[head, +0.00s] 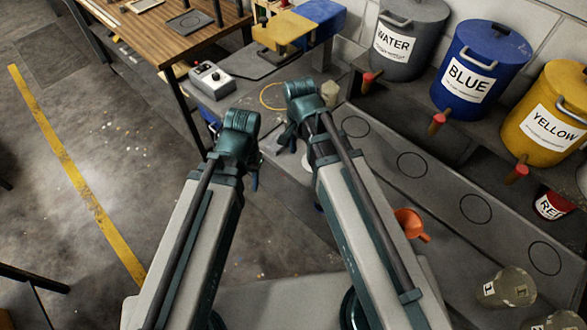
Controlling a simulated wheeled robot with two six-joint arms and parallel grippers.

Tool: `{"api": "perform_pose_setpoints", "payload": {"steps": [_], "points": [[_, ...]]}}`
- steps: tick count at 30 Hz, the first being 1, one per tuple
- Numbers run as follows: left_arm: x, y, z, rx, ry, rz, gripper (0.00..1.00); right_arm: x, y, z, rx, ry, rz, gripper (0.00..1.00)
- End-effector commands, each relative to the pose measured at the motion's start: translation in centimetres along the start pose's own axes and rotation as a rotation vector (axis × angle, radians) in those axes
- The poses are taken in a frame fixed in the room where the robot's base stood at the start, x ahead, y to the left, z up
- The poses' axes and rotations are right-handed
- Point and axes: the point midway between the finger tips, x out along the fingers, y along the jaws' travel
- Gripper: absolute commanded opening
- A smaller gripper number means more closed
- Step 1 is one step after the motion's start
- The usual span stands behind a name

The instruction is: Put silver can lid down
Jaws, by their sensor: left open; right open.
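The silver-grey can marked WATER (397,48) stands on the raised shelf at the upper right. Its top is cut by the picture's upper edge, so I cannot tell how its lid sits. No loose silver lid can be made out clearly. A pale piece (306,161) shows beside my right forearm, mostly hidden; I cannot tell what it is. My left gripper (254,180) points down past its wrist, largely hidden. My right gripper (288,137) is open over the grey bench area, left of its wrist. Neither visibly holds anything.
A blue can (474,84) and yellow can (551,112) stand right of the grey one. An orange funnel (411,223) and clear cups (510,287) sit lower right. A grey control box (212,79) is near the wooden table (165,38). Floor at left is open.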

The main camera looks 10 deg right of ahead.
Motion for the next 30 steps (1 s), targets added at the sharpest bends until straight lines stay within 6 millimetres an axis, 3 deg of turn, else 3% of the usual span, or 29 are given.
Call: {"api": "perform_pose_setpoints", "payload": {"steps": [1, 6, 12, 16, 25, 30], "points": [[0.0, 0.0, 0.0, 0.000, 0.000, 0.000, 0.50, 0.0, 0.6, 1.9, -0.156, 0.004, 0.008, 0.65], [0.0, 0.0, 0.0, 0.000, 0.000, 0.000, 0.50, -0.1, 1.5, 5.9, -0.651, 0.011, 0.036, 0.65], [0.0, 0.0, 0.0, 0.000, 0.000, 0.000, 0.50, -0.2, 2.2, 8.4, -1.002, 0.010, 0.059, 0.65], [0.0, 0.0, 0.0, 0.000, 0.000, 0.000, 0.50, -0.2, 2.4, 8.9, -1.090, 0.009, 0.065, 0.65], [0.0, 0.0, 0.0, 0.000, 0.000, 0.000, 0.50, -0.1, 2.3, 8.9, -1.101, 0.009, 0.065, 0.65], [1.6, 0.1, -0.1, 0.001, 0.000, 0.000, 0.50, 1.5, 2.2, 8.9, -1.101, 0.009, 0.065, 0.65]]}}
